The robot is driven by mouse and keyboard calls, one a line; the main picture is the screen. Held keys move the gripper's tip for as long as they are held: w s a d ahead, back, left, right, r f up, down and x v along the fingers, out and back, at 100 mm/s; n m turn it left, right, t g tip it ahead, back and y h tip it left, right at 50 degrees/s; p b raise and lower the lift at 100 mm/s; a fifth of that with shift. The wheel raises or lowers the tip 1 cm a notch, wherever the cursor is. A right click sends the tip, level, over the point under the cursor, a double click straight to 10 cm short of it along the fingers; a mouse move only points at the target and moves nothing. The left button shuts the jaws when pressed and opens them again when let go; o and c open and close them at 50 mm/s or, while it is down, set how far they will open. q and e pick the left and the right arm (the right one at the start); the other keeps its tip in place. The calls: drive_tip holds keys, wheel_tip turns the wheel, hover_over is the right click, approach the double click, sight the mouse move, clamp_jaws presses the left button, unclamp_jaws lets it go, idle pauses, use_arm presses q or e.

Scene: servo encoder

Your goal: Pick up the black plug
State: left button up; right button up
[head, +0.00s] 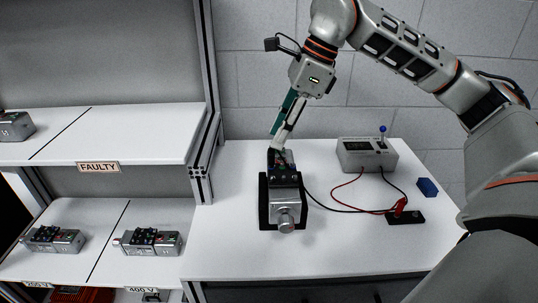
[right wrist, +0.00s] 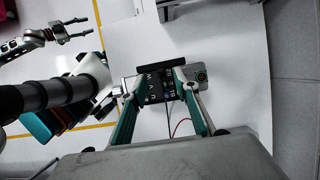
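I cannot make out the black plug for certain. A black lead runs to the servo unit (head: 286,212), which has a silver motor and a dark top and sits on a black stand on the white table. My right gripper (head: 275,143) points down at the back end of this unit. In the right wrist view, the right gripper (right wrist: 160,86) has its teal fingers apart, with the unit's dark labelled face (right wrist: 155,87) between or behind them. Contact cannot be judged. My left gripper (right wrist: 75,29) shows open at the upper left of that view, away from the table.
A grey tester box (head: 367,155) with a blue knob stands at the back right. A red plug (head: 400,207) is at a black block (head: 407,217), and a blue block (head: 427,187) lies further right. Shelves (head: 150,125) with servo units stand left. The table's front right is clear.

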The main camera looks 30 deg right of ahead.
sight(272, 149)
drive_tip(key=shift+x, duration=2.75)
drive_tip(key=shift+d, duration=0.15)
clamp_jaws()
